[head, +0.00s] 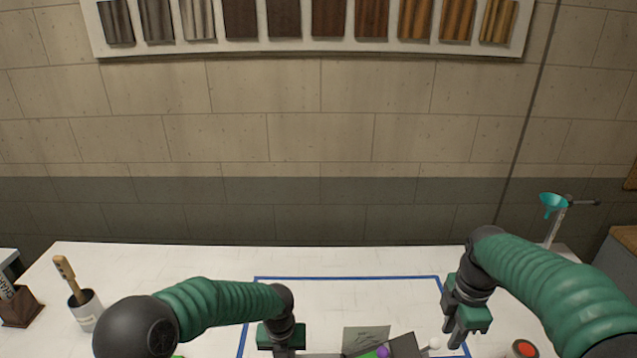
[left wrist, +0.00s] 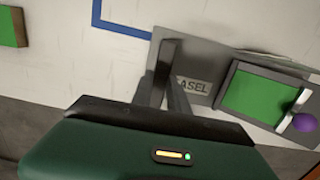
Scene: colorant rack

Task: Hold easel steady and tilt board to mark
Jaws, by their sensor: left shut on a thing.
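The easel is a grey plate (left wrist: 197,50) with a label reading partly "ASEL" in the left wrist view; its label panel (head: 365,336) shows at the bottom of the head view. A dark-framed board with a green face (left wrist: 262,98) lies on it, with a purple ball (left wrist: 304,122) at its edge. The dark board (head: 405,345) is cut off by the head view's lower edge. My left gripper (left wrist: 172,72) is shut on the easel's near left part; the exact contact is partly hidden. My right gripper (head: 454,334) is open and empty, right of the easel.
A blue outline (head: 345,278) marks the white table around the easel. A cup with a brush (head: 86,312) and a dark wooden holder (head: 20,308) stand at left. A red-topped round object (head: 524,348) and a teal funnel stand (head: 553,204) are at right. The table behind the easel is clear.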

